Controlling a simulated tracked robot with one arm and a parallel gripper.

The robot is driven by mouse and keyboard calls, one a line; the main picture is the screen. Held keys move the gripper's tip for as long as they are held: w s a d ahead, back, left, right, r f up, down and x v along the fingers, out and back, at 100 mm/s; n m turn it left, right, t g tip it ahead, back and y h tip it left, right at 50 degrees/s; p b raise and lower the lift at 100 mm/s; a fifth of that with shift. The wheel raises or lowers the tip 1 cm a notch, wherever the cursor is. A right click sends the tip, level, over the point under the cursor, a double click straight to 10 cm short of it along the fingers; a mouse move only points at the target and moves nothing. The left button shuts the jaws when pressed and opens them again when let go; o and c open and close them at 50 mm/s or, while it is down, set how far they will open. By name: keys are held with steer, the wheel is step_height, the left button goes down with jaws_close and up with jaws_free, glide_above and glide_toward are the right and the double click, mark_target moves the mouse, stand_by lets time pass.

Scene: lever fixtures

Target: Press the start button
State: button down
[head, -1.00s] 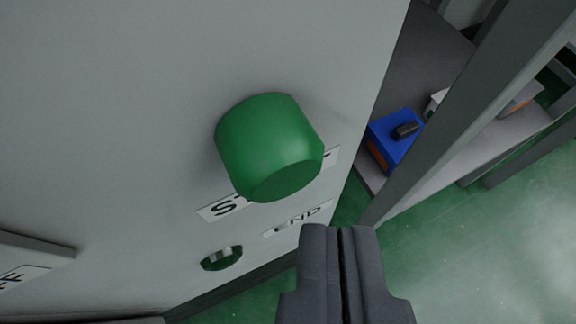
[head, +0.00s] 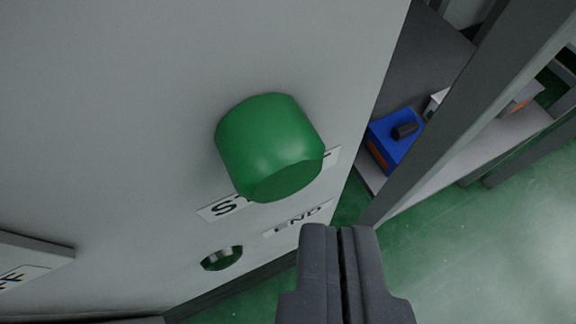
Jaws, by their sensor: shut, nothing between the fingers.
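The green start button (head: 268,145) is a large round knob standing out from a light grey panel (head: 130,110). A white label (head: 222,208) beginning with "ST" sits just below it and is partly hidden by the button. My gripper (head: 340,230) is at the bottom, right of centre, with its dark fingers together and nothing between them. In the picture the fingertips are below and to the right of the button, apart from it. How far they are from the panel is hard to tell.
Below the button are an "END" label (head: 297,218) and a round hole (head: 222,258). Another labelled plate (head: 35,260) is at the left edge. To the right are a grey post (head: 470,115), a shelf with a blue box (head: 393,140), and green floor (head: 480,240).

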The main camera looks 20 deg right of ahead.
steer(key=shift+w, duration=0.1)
steer(key=shift+w, duration=0.3)
steer(key=shift+w+r+p, duration=0.1)
steer(key=shift+w+p, duration=0.25)
steer(key=shift+w, duration=0.2)
stand_by(1.0)
steer(key=shift+s, duration=1)
steer(key=s, duration=0.5)
steer(key=shift+d, duration=0.2)
stand_by(0.7)
